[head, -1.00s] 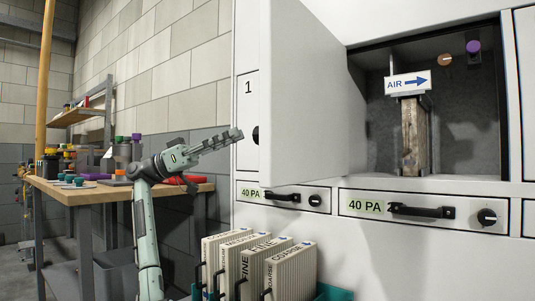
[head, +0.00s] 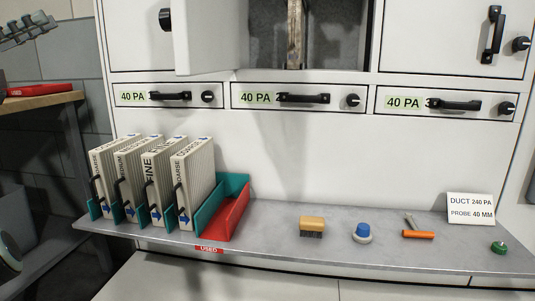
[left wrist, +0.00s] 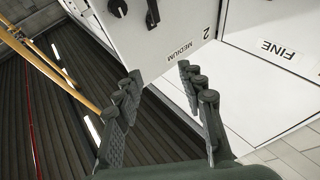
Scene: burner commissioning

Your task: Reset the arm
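My left gripper (head: 42,20) shows at the upper left edge of the head view, left of the white cabinet. It is well apart from the shelf and what stands there. In the left wrist view my left gripper (left wrist: 158,72) has its two dark fingers spread apart with nothing between them. White cabinet panels marked "2 MEDIUM" (left wrist: 180,42) and "FINE" (left wrist: 277,48) show beyond the fingers. The rest of my left arm is mostly outside the head view. My right gripper is in neither view.
An open cabinet door (head: 208,38) stands out near the left. The grey shelf (head: 275,250) holds several pleated filters (head: 195,180), a red tray (head: 232,215), a brush (head: 312,226), a blue-topped knob (head: 362,232), an orange-handled tool (head: 418,234) and a sign (head: 470,208).

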